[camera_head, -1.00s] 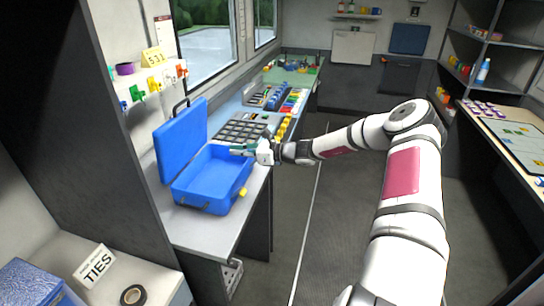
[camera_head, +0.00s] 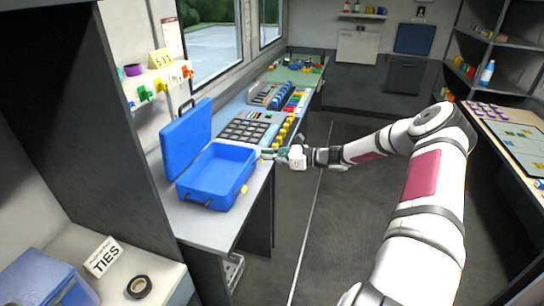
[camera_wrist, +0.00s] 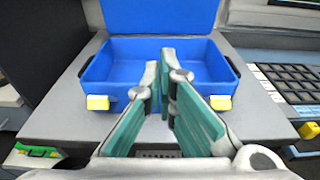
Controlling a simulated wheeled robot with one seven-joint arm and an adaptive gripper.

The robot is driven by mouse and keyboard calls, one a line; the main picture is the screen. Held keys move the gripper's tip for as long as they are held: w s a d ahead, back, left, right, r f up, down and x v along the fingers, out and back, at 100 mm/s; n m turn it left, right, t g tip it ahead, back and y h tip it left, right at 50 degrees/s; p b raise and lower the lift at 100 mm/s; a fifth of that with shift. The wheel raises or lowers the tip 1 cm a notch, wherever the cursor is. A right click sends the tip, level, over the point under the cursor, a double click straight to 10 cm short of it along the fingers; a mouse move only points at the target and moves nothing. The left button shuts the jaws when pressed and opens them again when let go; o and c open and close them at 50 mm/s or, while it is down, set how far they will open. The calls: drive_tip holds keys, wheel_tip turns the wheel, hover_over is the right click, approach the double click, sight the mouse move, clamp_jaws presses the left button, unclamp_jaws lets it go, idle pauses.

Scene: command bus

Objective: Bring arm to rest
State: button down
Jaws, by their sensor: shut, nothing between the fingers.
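My gripper (camera_head: 268,154) is at the end of the outstretched white arm, just right of the open blue case on the left counter. In the wrist view its green-padded fingers (camera_wrist: 163,70) are closed together at the tips with nothing between them. They point toward the blue case (camera_wrist: 100,66), which looks empty inside. The case also shows in the head view (camera_head: 207,196), with its lid raised at the back and yellow latches at its front. The gripper appears apart from the case, off its front side.
The counter (camera_head: 205,228) holds a dark key panel (camera_head: 245,130) and yellow items beyond the case. A TIES sign (camera_head: 103,256) and black tape roll (camera_head: 138,287) sit at the lower left. The aisle floor (camera_head: 335,240) is clear. A desk (camera_head: 520,140) stands at the right.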

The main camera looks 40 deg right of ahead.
drive_tip(key=shift+s+d, duration=0.25)
drive_tip(key=shift+s, duration=0.15)
drive_tip(key=s+a+r+n+g+h+b, duration=0.1)
drive_tip(key=s+a+r+n+g, duration=0.3)
drive_tip(key=a, duration=0.3)
drive_tip(key=s+a+r+n+g+h, duration=0.1)
drive_tip(key=s+a+r+n+g, duration=0.2)
drive_tip(key=a+n, duration=0.4)
drive_tip(key=s+a+r+n+g+h+b, duration=0.1)
drive_tip(key=s+a+r+n+g+h, duration=0.15)
drive_tip(key=a+r+n, duration=0.4)
drive_tip(key=s+a+r+n+h, duration=0.1)
drive_tip(key=s+r+n, duration=0.2)
drive_tip(key=s, duration=0.4)
drive_tip(key=s+a+r+n+t+h+b, duration=0.1)
drive_tip(key=s+a+r+n+h, duration=0.1)
drive_tip(key=s, duration=0.5)
drive_tip(key=s+a+r+n+t+h+b, duration=0.1)
drive_tip(key=s+a+r+n+h, duration=0.1)
drive_tip(key=s+r+n, duration=0.2)
drive_tip(key=shift+s+a+n, duration=0.2)
drive_tip(key=shift+s+n, duration=0.75)
drive_tip(key=shift+s, duration=0.9)
drive_tip(key=shift+r+h, duration=0.15)
drive_tip(key=shift+h, duration=0.1)
